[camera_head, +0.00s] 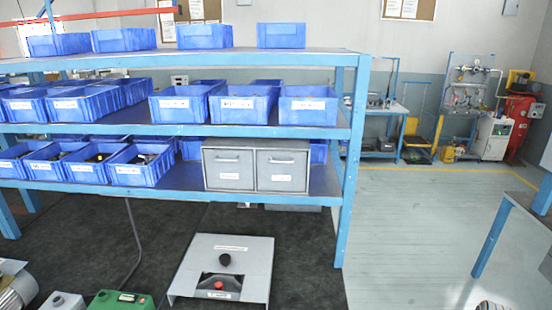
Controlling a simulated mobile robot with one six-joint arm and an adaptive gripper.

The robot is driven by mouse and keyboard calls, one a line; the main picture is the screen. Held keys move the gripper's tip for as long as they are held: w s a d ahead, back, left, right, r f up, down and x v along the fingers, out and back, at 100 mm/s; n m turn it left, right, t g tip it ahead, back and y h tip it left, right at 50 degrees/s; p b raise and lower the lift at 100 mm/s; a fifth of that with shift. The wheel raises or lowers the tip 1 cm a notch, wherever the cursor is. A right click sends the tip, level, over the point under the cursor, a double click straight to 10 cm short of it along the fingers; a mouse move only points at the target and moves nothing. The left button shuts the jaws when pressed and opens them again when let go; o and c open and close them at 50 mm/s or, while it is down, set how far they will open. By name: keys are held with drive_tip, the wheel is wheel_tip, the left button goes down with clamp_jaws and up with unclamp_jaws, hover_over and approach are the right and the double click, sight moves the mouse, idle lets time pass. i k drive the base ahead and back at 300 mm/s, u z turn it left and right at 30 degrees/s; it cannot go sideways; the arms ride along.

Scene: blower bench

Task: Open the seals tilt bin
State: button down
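A grey cabinet (257,142) with two side-by-side tilt bins stands on the lower shelf of the blue rack, at its right end. The left bin front (229,168) and the right bin front (281,170) each have a bar handle near the top and a small white label low down. Both fronts look upright and closed. The labels are too small to read, so I cannot tell which bin is for seals. My gripper is not in view.
The blue rack (347,180) holds several blue bins (308,106); its right post stands just right of the cabinet. A grey box with a black knob and red button (225,265) sits below on a dark surface. Open floor (410,230) lies to the right, before a blue-legged table (490,240).

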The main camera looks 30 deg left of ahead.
sight(275, 176)
drive_tip(key=u, duration=0.05)
drive_tip(key=k, duration=1)
drive_tip(key=u, duration=1.45)
drive_tip(key=i, duration=1)
